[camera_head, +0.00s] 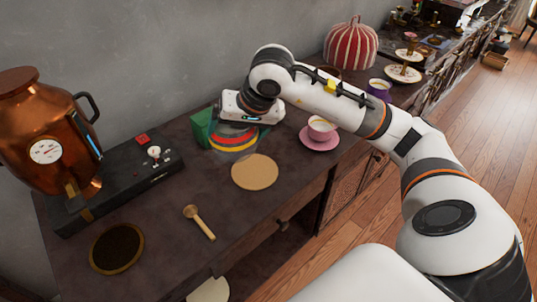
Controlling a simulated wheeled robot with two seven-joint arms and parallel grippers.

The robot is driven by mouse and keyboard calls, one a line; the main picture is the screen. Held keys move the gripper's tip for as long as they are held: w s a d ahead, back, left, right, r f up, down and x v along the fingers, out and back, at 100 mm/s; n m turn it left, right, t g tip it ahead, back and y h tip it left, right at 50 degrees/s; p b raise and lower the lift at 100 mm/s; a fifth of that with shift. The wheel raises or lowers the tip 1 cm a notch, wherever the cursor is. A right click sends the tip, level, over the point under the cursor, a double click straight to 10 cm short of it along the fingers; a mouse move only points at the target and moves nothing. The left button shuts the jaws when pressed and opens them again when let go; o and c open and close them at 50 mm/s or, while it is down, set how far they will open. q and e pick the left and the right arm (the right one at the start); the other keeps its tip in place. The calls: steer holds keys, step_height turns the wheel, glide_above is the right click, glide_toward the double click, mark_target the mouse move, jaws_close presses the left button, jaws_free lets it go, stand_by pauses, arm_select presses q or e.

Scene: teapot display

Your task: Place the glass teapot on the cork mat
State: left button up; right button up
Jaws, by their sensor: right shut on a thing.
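The cork mat (255,173) is a round, tan disc lying bare on the dark counter. Just behind it and a little to the left is the glass teapot (233,144), a see-through body with red and yellow bands. My right gripper (236,122) is over the teapot and shut on it, hiding its top. The fingers are mostly hidden behind the gripper's body, and I cannot tell whether the teapot touches the counter. My left gripper is not in view.
A green box (202,128) stands close left of the teapot, and a pink cup (321,128) on a saucer to its right. A wooden spoon (200,222), a dark round mat (117,248) and a copper urn (45,130) are on the left. The counter's front edge is near.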

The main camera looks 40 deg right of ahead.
steer(key=w+d+f+m+h+b, duration=0.2)
steer(key=w+d+f+m+b, duration=0.15)
steer(key=d+f+b, duration=0.2)
steer(key=m+b, duration=0.2)
steer(key=b, duration=0.1)
glide_above(257, 172)
step_height(257, 172, down, 4)
steer(key=shift+n, duration=0.25)
step_height(257, 172, down, 5)
steer(key=shift+f, duration=0.15)
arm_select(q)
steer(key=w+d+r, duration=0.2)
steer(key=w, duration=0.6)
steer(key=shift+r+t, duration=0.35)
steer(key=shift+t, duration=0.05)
arm_select(e)
steer(key=shift+b, duration=0.3)
steer(key=o, duration=0.7)
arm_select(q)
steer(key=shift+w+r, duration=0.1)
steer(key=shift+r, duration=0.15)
arm_select(e)
steer(key=shift+o, duration=0.6)
